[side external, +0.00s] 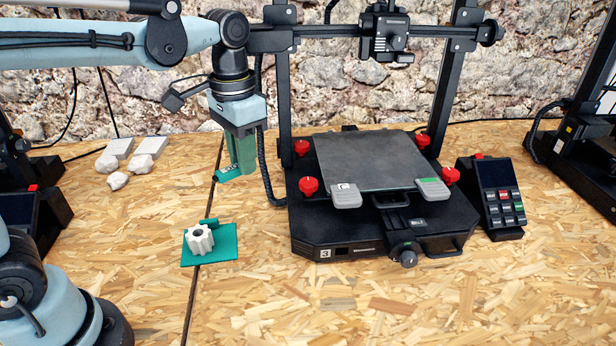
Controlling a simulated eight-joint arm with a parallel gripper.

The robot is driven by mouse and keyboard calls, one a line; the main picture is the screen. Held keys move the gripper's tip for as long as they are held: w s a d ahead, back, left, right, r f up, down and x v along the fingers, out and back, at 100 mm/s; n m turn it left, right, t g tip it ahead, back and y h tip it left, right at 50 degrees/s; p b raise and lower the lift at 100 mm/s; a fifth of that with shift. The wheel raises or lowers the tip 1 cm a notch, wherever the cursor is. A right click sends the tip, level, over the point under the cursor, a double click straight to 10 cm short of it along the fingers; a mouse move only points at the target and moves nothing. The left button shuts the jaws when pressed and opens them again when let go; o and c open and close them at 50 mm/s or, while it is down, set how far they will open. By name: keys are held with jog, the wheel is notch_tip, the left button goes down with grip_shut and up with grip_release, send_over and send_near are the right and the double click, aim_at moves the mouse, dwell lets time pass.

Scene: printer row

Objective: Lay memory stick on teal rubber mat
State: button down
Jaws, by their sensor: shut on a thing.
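My gripper (238,168) points down above the bench, left of the printer, well above and behind the mat. Its green fingers are shut on a small flat teal piece with dark marks, which looks like the memory stick (226,174). The fingers hide part of it. The teal rubber mat (222,254) lies flat on the bench at lower centre-left. A white ribbed knob-like part (199,240) with a dark hole stands on the mat's left half. A small dark green piece (208,222) is at the mat's back edge.
The 3D printer (345,246) with its grey bed stands right of the mat, a keypad box (492,200) beyond it. Pale lumps (117,181) and pale blocks (153,146) lie at back left. A seam crosses the bench under the mat. The mat's right part looks bare.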

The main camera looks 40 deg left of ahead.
jog(key=s+d+f+n, duration=0.55)
jog(key=s+n, duration=0.35)
jog(key=n, duration=0.3)
send_over(224, 237)
jog(key=shift+n, duration=0.3)
notch_tip(224, 237, down, 7)
jog(key=shift+f, duration=2.15)
jog(key=shift+f, duration=0.1)
jog(key=c, duration=1.3)
grip_release()
